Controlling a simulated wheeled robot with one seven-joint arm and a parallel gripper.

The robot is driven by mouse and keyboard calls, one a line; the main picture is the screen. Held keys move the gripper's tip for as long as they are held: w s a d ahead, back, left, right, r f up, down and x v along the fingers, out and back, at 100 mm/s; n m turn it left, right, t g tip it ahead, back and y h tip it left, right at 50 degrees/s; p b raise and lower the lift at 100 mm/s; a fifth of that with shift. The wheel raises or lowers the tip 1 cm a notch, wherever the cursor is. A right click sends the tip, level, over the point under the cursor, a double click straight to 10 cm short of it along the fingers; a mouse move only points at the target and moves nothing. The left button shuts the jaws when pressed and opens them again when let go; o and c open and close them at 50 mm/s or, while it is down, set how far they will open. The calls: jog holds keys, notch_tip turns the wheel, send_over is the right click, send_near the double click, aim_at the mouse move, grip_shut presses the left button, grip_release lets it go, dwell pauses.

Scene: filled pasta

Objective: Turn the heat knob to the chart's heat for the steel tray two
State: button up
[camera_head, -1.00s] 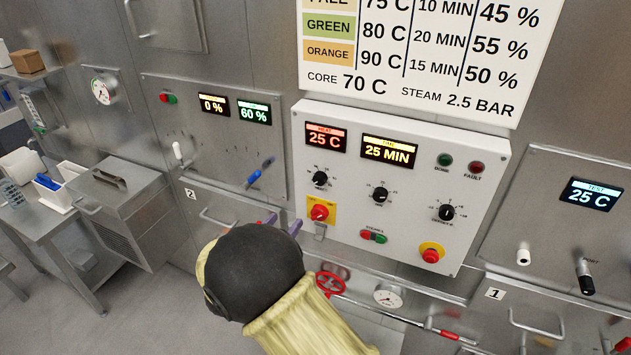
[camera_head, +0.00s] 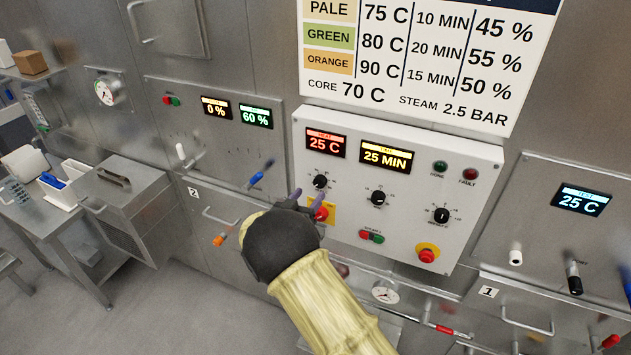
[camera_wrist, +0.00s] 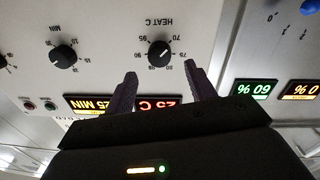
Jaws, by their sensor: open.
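The heat knob (camera_head: 320,181) is a black dial at the upper left of the white control panel (camera_head: 340,230), under the red heat display (camera_head: 325,143) reading 25 C. In the wrist view the heat knob (camera_wrist: 159,54) appears upside down, just beyond and between my open fingertips (camera_wrist: 160,72), with nothing held. Its scale runs from about 70 to 95; the exact setting is hard to read. In the head view my gripper (camera_head: 306,198) is just below the knob. The chart (camera_head: 420,60) lists pale 75 C, green 80 C and orange 90 C. I see no steel tray.
The time knob (camera_head: 378,198) and another knob (camera_head: 441,215) sit to the right. A red switch on yellow (camera_head: 321,213) lies close below the heat knob, by my fingers. A red emergency button (camera_head: 428,255) is at lower right. Chamber doors labelled 2 (camera_head: 193,192) and 1 (camera_head: 488,292) flank the panel.

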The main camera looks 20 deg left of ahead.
aim_at(318, 184)
jog(key=w, duration=0.1)
jog(key=w+p, duration=0.1)
jog(key=w, duration=0.3)
jog(key=shift+w+d+p, duration=0.15)
jog(key=shift+d+p, duration=0.15)
jog(key=shift+p, duration=0.05)
jog(key=c, duration=1)
